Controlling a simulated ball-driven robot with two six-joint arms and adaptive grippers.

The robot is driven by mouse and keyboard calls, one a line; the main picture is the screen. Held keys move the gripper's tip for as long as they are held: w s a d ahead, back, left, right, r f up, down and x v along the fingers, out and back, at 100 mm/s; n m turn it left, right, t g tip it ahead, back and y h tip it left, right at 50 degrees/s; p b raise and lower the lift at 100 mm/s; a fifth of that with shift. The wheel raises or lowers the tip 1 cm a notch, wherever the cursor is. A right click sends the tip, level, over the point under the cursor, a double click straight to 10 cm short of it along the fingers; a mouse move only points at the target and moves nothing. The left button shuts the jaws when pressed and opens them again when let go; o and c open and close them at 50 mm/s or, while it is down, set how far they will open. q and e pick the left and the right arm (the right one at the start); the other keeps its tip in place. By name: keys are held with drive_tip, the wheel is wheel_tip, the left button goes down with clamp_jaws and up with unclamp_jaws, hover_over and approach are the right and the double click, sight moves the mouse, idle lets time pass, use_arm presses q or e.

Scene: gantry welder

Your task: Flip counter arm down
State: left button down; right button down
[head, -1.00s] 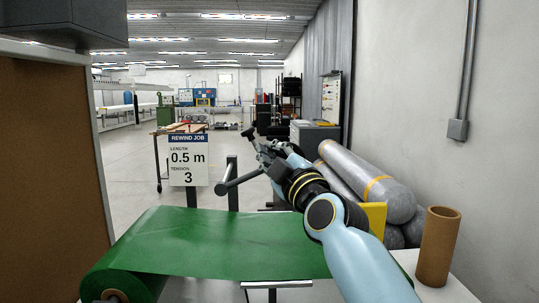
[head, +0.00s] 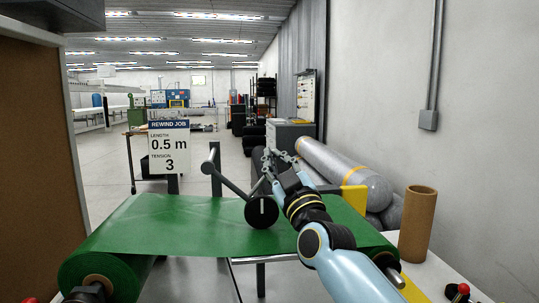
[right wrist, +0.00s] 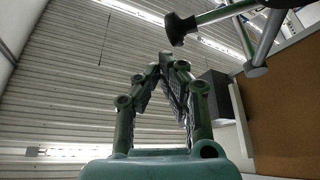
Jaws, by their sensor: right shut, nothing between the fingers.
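The counter arm (head: 236,184) is a dark bar that runs from its pivot on an upright post down to the right. A black counter wheel (head: 262,211) at its lower end appears in front of the green sheet (head: 170,222), low over or on it; I cannot tell whether they touch. My right gripper (head: 269,156) is just above and behind the wheel, shut and empty. My left gripper is not in view.
A sign (head: 169,148) reading "REWIND JOB, LENGTH 0.5 m, TENSION 3" stands behind the sheet at left. A brown cardboard tube (head: 416,224) stands at right. Grey wrapped rolls (head: 345,172) lie behind my right arm. A red button (head: 463,289) is at bottom right.

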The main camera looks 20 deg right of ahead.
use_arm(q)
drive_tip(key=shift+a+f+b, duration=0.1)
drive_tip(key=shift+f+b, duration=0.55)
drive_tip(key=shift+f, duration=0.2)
use_arm(e)
wheel_tip(320, 180, down, 3)
drive_tip(key=shift+f, duration=0.15)
